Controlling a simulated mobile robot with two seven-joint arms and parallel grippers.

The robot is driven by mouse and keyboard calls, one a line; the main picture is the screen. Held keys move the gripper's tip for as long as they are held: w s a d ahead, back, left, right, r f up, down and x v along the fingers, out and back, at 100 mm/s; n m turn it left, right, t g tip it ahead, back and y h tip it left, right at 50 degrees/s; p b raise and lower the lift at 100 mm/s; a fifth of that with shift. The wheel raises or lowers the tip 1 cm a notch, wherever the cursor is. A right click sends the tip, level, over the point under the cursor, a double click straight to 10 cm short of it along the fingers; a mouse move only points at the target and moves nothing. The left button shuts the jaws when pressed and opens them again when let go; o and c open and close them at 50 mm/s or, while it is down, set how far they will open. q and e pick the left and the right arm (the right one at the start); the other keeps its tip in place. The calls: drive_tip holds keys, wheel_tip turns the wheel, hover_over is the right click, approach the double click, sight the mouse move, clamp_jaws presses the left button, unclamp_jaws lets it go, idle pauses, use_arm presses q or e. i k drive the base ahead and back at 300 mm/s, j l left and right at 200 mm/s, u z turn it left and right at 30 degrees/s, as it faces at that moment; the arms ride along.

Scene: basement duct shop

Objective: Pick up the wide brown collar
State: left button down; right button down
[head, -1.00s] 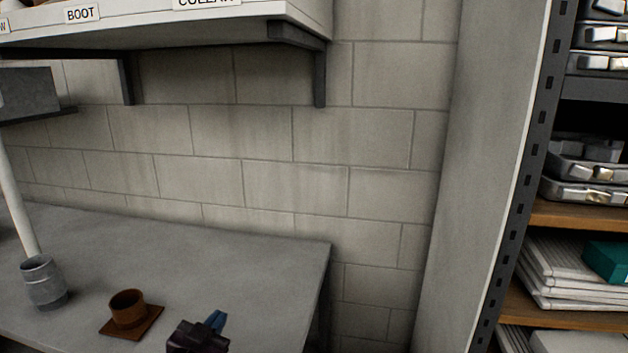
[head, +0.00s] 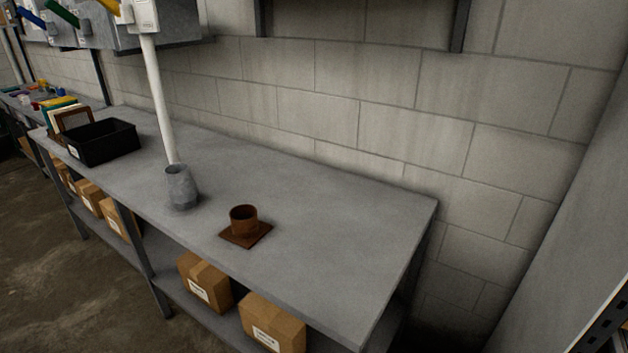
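A brown collar (head: 243,220) stands on the grey workbench (head: 330,225). It is a short round tube, open at the top, rising from a flat square brown base plate (head: 246,236). It is upright, near the front edge of the bench, with clear bench around it. Neither of my grippers shows in the head view now.
A grey metal cylinder (head: 180,187) stands left of the collar, by the foot of a white vertical pipe (head: 159,100). A black bin (head: 102,141) sits farther left. Cardboard boxes (head: 273,322) are on the lower shelf. The bench's right part is clear; a block wall stands behind.

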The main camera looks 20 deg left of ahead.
sight(245, 230)
drive_tip(key=i+j+z, duration=0.1)
drive_tip(key=j+z, duration=0.2)
drive_tip(key=j, duration=1.85)
